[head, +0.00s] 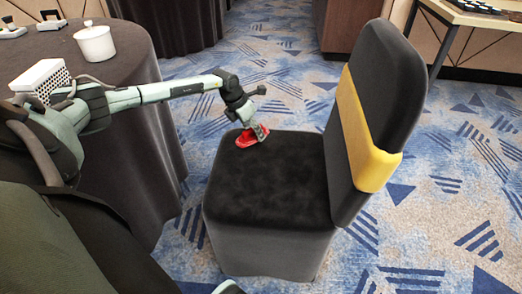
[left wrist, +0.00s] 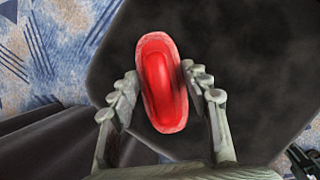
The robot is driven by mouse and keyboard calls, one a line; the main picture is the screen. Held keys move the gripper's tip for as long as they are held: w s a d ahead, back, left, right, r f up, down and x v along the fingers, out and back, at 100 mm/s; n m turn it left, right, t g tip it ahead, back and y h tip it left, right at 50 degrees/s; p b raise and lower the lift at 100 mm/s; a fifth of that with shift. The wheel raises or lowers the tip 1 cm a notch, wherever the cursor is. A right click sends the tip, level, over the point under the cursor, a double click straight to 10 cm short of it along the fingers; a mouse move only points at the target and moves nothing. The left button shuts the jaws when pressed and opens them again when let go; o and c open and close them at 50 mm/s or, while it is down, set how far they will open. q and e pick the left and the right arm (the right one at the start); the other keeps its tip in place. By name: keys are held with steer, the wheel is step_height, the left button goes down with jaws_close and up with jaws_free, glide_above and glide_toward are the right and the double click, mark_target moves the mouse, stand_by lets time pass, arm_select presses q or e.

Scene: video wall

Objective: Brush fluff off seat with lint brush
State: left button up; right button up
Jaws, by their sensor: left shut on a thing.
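A red lint brush (head: 247,138) is at the far left part of the dark chair seat (head: 262,188) in the head view. My left gripper (head: 260,133) is shut on it from above. In the left wrist view the red brush (left wrist: 161,85) lies between the fingers of my left gripper (left wrist: 160,88), with the dark seat (left wrist: 250,50) behind it. I cannot tell whether the brush touches the seat. Faint greyish patches show on the seat's middle and front.
The chair's tall back with a yellow band (head: 361,140) rises on the right of the seat. A round table with a dark cloth (head: 135,120) stands at left, bearing a white lidded pot (head: 95,43) and a white perforated box (head: 40,79). Patterned carpet (head: 440,220) is open at right.

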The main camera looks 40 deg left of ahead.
arm_select(q)
step_height(320, 180, up, 2)
steer(key=shift+a+p, duration=0.1)
steer(key=shift+p, duration=0.3)
steer(key=shift+r, duration=0.1)
arm_select(e)
steer(key=f, duration=0.2)
steer(key=shift+s+d+f, duration=0.1)
steer(key=shift+d+f, duration=0.25)
steer(key=shift+f, duration=0.05)
